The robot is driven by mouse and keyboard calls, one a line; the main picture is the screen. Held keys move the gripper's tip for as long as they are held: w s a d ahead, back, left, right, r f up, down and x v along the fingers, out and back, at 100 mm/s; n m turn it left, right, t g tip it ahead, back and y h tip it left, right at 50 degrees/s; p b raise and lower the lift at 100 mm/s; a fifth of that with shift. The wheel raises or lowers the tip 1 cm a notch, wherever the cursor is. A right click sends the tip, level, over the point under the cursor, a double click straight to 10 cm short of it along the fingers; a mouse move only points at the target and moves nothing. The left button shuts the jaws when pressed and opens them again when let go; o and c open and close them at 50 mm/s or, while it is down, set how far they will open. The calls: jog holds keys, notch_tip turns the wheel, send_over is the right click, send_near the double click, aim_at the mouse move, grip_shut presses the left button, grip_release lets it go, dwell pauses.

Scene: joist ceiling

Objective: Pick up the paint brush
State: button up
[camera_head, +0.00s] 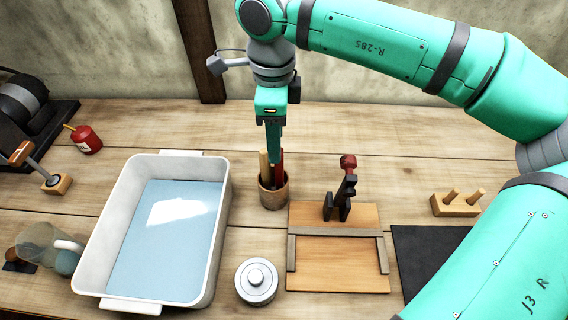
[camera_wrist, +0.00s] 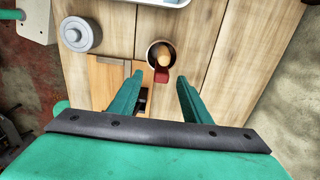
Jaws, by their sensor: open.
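A brown cup (camera_head: 273,194) stands on the wooden table and holds upright tools. One is a tan stick (camera_head: 264,165), the other a red one (camera_head: 280,165). I cannot tell which is the paint brush, as my gripper partly hides them. My gripper (camera_head: 273,158) points down above the cup. In the wrist view my gripper (camera_wrist: 160,77) is open, with its green fingers apart and nothing held. The cup (camera_wrist: 151,61) shows just beyond the fingertips, with a tan rounded end (camera_wrist: 162,58) and a red part (camera_wrist: 161,76) in it.
A white tray (camera_head: 222,190) with a blue inside stands left of the cup. A grey lidded tin (camera_head: 257,284) is in front. A wooden board (camera_head: 340,272) with a black and red clamp (camera_head: 346,190) lies to the right. A peg block (camera_head: 455,207) stands farther right.

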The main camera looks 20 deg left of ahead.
aim_at(279, 168)
jog(key=f, duration=0.5)
jog(key=shift+w, duration=0.25)
jog(key=f, duration=0.4)
jog(key=shift+d+f, duration=0.3)
jog(key=shift+f, duration=0.55)
jog(key=shift+a, duration=0.1)
grip_shut()
